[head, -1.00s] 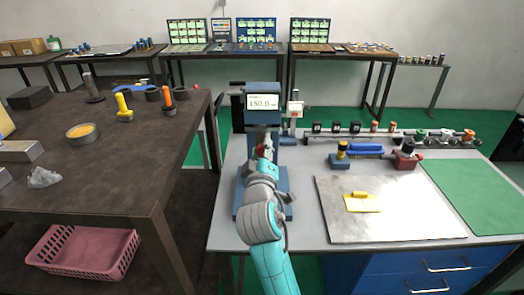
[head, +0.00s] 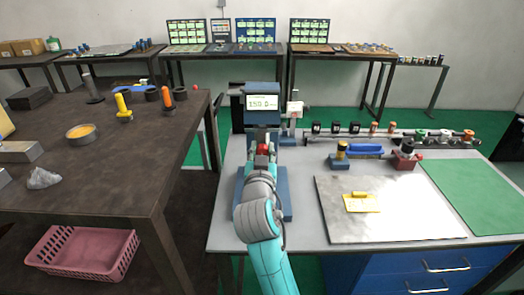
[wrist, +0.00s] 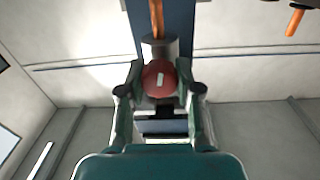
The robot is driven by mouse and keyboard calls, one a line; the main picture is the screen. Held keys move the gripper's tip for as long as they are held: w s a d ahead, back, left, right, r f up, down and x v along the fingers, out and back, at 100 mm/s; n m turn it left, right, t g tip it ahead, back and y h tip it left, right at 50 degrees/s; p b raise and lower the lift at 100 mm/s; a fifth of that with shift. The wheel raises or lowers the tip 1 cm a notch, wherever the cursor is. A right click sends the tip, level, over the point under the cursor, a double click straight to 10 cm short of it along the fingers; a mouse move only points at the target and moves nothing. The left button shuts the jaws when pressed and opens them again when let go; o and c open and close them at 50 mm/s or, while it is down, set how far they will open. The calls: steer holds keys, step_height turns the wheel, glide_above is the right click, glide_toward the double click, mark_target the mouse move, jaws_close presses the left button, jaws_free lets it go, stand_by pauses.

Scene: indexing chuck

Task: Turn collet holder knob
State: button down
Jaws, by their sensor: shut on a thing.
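The blue device with a lit display (head: 262,102) stands on the grey workbench, and the display reads roughly 150. A red knob (head: 263,148) shows at its front, just beyond my gripper (head: 262,163). In the wrist view the round red knob (wrist: 160,78), with a small white mark on its face, sits between the two fingers of my gripper (wrist: 160,92). The gripper is shut on the knob. Behind the knob is a grey shaft (wrist: 157,46). In the head view my wrist hides the fingertips and part of the device's blue base.
To the right on the bench lie a metal plate (head: 390,225) with a yellow tool (head: 361,202) and a green mat (head: 478,190). A row of small parts (head: 355,128) lines the back. A dark table (head: 95,185) stands on the left.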

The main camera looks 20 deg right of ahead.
steer(key=m, duration=0.5)
steer(key=shift+f+m, duration=0.15)
steer(key=shift+m, duration=0.15)
stand_by(0.4)
steer(key=c, duration=0.8)
jaws_free()
steer(key=shift+o, duration=0.2)
steer(key=v, duration=1.2)
